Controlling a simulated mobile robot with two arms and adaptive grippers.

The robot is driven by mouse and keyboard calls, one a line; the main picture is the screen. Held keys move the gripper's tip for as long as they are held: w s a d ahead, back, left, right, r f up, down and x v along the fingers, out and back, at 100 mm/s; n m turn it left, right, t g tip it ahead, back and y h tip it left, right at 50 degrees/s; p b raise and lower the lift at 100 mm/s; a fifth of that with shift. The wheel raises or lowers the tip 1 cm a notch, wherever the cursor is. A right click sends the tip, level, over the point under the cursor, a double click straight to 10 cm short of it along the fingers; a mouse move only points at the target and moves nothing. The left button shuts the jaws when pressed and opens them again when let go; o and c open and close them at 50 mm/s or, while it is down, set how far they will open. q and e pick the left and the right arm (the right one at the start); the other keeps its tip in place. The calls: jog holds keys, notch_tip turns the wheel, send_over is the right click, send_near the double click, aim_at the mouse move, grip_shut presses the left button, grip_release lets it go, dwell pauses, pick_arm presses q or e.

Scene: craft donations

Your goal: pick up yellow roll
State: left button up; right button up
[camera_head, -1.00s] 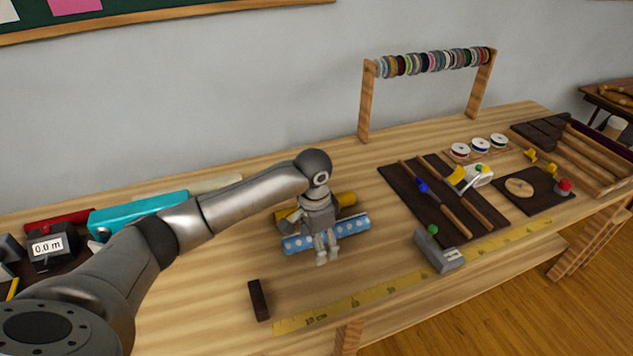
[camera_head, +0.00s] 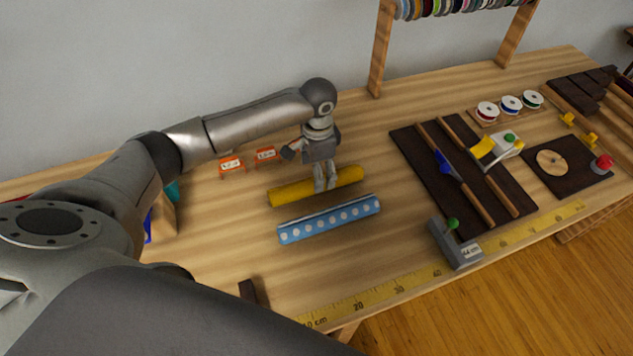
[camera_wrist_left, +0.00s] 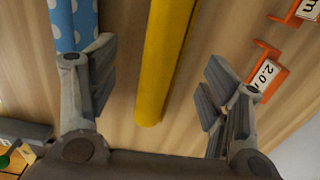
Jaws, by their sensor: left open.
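The yellow roll (camera_head: 289,193) lies on the wooden table, behind and roughly parallel to the blue roll with white dots (camera_head: 330,220). My left gripper (camera_head: 324,184) is over the yellow roll, right of its middle, pointing down. In the left wrist view the yellow roll (camera_wrist_left: 164,60) runs between the two open fingers of my left gripper (camera_wrist_left: 155,95), with space on both sides. The dotted blue roll (camera_wrist_left: 74,22) shows beside the left finger there. Whether the fingers touch the table, I cannot tell. My right gripper is not in view.
Two orange-framed label stands (camera_head: 232,165) stand behind the yellow roll, at its left. A dark board (camera_head: 445,190) with rods lies to the right. A yellow measuring tape (camera_head: 375,299) runs along the front edge. A small dark block (camera_head: 248,291) lies front left.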

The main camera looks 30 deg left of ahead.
pick_arm(q)
jog(key=shift+f, duration=0.4)
notch_tip(320, 180, down, 4)
jog(key=shift+w+a+r+p, duration=0.15)
jog(key=shift+p, duration=0.45)
jog(key=shift+f, duration=0.5)
jog(key=shift+c, duration=1)
jog(key=c, duration=1)
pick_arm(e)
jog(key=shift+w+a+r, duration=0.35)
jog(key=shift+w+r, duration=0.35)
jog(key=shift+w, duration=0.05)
